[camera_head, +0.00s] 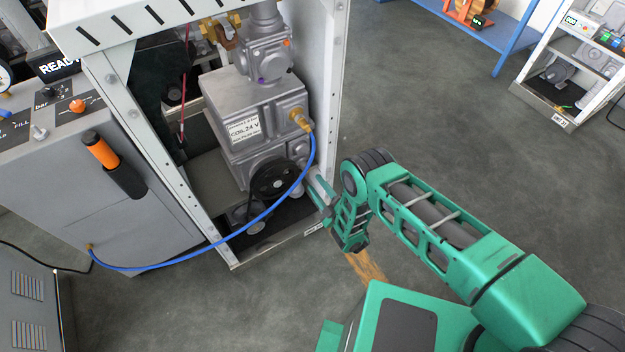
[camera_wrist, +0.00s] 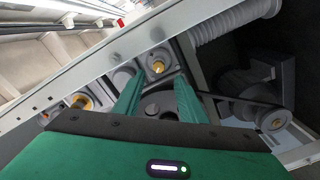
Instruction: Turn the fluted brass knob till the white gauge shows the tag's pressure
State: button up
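My gripper (camera_head: 321,190) reaches into the right side of the open dispenser frame, low beside the grey pump. In the wrist view my gripper (camera_wrist: 160,82) has its two green fingers apart, with nothing held between them. A small brass round part (camera_wrist: 157,67) in a grey housing shows just beyond the fingertips; I cannot tell whether it is the fluted knob. Another brass part (camera_wrist: 82,101) sits farther left. A white gauge (camera_head: 3,76) is cut off by the left edge of the head view, its reading not visible. I cannot make out a tag with a pressure.
The frame's white right post (camera_head: 334,80) stands close to my arm. A black pulley (camera_head: 275,178) and a blue hose (camera_head: 220,243) are left of my gripper. A white label (camera_head: 244,130) reads COIL 24 V. Open floor (camera_head: 430,110) lies to the right.

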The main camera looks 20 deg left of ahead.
jog(key=shift+v, duration=2.5)
